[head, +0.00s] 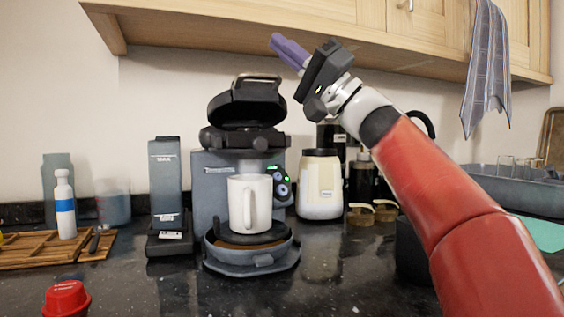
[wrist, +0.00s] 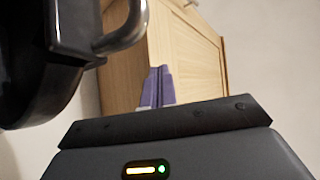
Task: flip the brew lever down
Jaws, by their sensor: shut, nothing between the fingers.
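The coffee machine (head: 213,175) stands on the dark counter, with a white mug (head: 250,203) on its round base. Its black top (head: 246,107) is tilted up, with a metal bar handle (head: 258,78) at its upper edge; this looks like the brew lever, in the raised position. The bar handle (wrist: 125,28) and part of the black top (wrist: 40,75) also show at the upper left of the wrist view. My gripper (head: 288,50), with purple fingers, is shut and empty, above and to the right of the handle, apart from it. The fingers also show in the wrist view (wrist: 157,88).
A wooden cabinet (head: 300,22) hangs just above my gripper. A grinder (head: 166,185) stands left of the machine, and a cream-coloured jar-like appliance (head: 320,185) stands right. A red-capped item (head: 67,299) is at the front left. The counter front is mostly clear.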

